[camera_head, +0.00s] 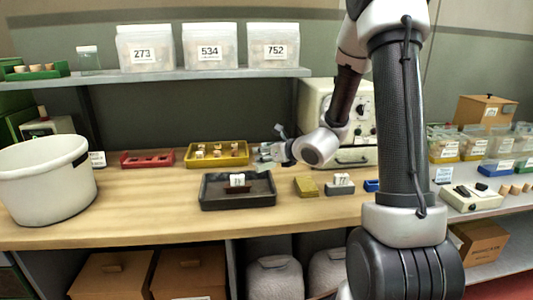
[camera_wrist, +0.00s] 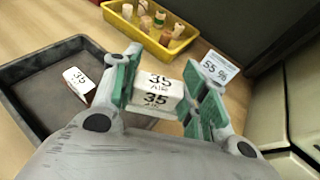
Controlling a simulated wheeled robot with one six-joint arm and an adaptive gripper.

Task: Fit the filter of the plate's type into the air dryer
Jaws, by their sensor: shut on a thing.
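My gripper (camera_wrist: 163,94) is shut on a white block (camera_wrist: 156,92) marked "35 AIR" on two faces, held between its green pads. In the head view my gripper (camera_head: 270,156) is above the bench, between the yellow tray and the cream machine; the block is not clear there. A small plate with a white face (camera_wrist: 77,80), which seems to read "35", stands in the black tray (camera_wrist: 28,76), left of my gripper. It also shows in the head view (camera_head: 237,180). The cream machine with dials (camera_head: 313,98) is partly hidden behind my arm; I cannot tell whether it is the air dryer.
A yellow tray (camera_head: 190,161) with several corks stands behind the black tray. A card reading "55 %" (camera_wrist: 218,66) is close beyond my gripper. A red tray (camera_head: 147,159) and white tub (camera_head: 45,190) are at left. An olive block (camera_head: 306,186) and grey block (camera_head: 339,187) sit in front right.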

